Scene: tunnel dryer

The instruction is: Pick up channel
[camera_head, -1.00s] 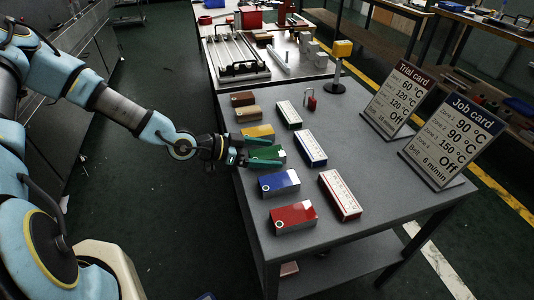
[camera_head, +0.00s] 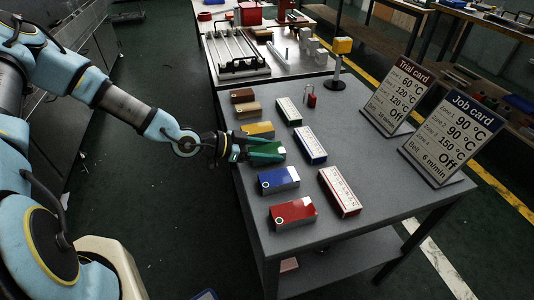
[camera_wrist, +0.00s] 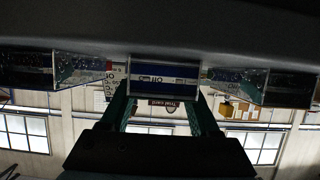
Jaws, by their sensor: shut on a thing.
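A green block (camera_head: 267,148) lies in the column of coloured blocks on the near grey table (camera_head: 345,235). My gripper (camera_head: 262,151) reaches it from the left, its jaws closed on the block at table height. Its two teal fingers (camera_wrist: 162,112) show in the wrist view, with a blue-and-white box (camera_wrist: 163,76) beyond them. The fingers and the green block are hard to part by colour. A long pale bar, perhaps the channel (camera_head: 280,55), lies on the far table, well away from my gripper.
A yellow block (camera_head: 258,130) and a blue block (camera_head: 278,181) lie close either side. A red block (camera_head: 293,215) is nearer. White-topped boxes (camera_head: 339,191) lie to the right. The Trial card (camera_head: 398,97) and Job card (camera_head: 452,138) stand at the right edge.

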